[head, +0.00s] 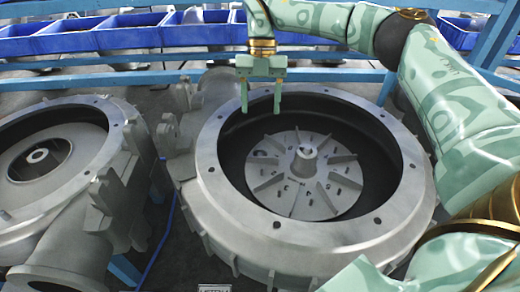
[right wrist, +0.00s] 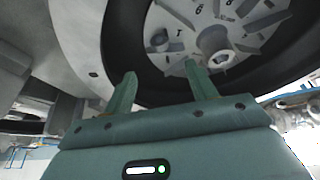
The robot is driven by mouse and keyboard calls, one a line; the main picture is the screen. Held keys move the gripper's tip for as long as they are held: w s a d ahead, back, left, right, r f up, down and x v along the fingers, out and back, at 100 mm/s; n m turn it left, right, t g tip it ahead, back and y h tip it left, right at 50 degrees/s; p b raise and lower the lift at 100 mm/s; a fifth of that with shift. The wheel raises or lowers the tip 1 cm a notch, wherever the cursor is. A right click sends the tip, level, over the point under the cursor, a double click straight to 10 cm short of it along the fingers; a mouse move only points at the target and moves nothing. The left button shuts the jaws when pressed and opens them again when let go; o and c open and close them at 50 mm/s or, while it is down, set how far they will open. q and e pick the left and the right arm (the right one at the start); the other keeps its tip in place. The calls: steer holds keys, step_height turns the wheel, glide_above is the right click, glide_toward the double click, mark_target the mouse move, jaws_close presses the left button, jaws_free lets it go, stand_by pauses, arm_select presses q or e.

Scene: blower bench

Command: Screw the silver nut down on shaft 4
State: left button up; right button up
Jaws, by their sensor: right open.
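A round grey blower housing (head: 210,172) stands open in the middle of the head view. Inside it lies a bladed silver impeller (head: 285,195) with small numbers, also in the right wrist view (right wrist: 200,28). A silver hub or shaft end (head: 304,160) rises from its centre; it also shows in the right wrist view (right wrist: 215,43). I cannot tell whether a separate silver nut sits on it, nor which shaft is 4. My right gripper (head: 262,103) is open and empty, pointing down over the housing's back rim, behind and left of the hub. My left gripper is out of view.
A second open blower (head: 85,165) stands at the left, with a ringed hub (head: 38,156) inside. Blue bins (head: 125,38) line the back behind a blue rail (head: 130,62). A blue cable (head: 160,235) runs between the blowers. The housing's raised rim surrounds the recessed impeller.

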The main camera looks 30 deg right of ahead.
steer(key=x, duration=0.5)
steer(key=shift+w+d+f, duration=0.1)
steer(key=shift+w+f, duration=0.05)
steer(key=shift+f, duration=0.05)
steer(key=shift+s+f, duration=0.25)
steer(key=shift+f, duration=0.25)
steer(key=x, duration=0.5)
steer(key=c, duration=1.1)
steer(key=shift+r, duration=0.15)
